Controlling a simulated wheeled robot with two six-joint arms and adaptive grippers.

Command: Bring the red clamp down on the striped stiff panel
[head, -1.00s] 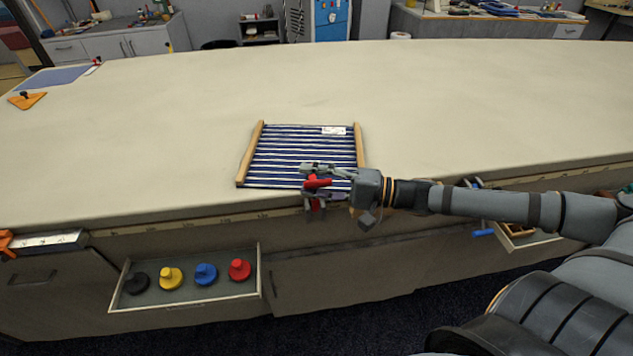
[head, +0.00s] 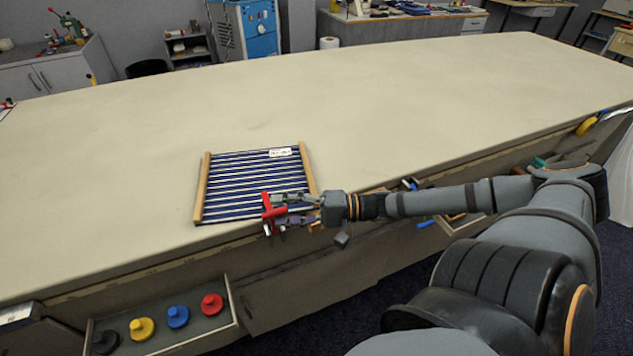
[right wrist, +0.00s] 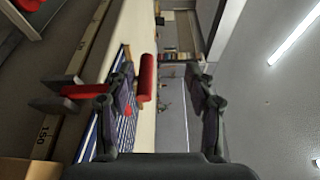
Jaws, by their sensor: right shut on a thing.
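The striped stiff panel (head: 245,180), blue and white with wooden side bars, lies flat near the front edge of the table. It shows partly at the left in the right wrist view (right wrist: 127,130). The red clamp (head: 267,204) is at the panel's front edge, towards its right corner; its red handle also shows in the right wrist view (right wrist: 147,77). My right gripper (head: 283,203) is shut on the clamp, reaching in from the right. Its fingers hide part of the clamp, so I cannot tell whether the jaws touch the panel. My left gripper is not in view.
The cloth table (head: 400,100) is clear behind and right of the panel. Below its front edge, an open drawer (head: 232,312) holds black, yellow, blue and red knobbed discs. Another open drawer (head: 462,222) is under my right arm.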

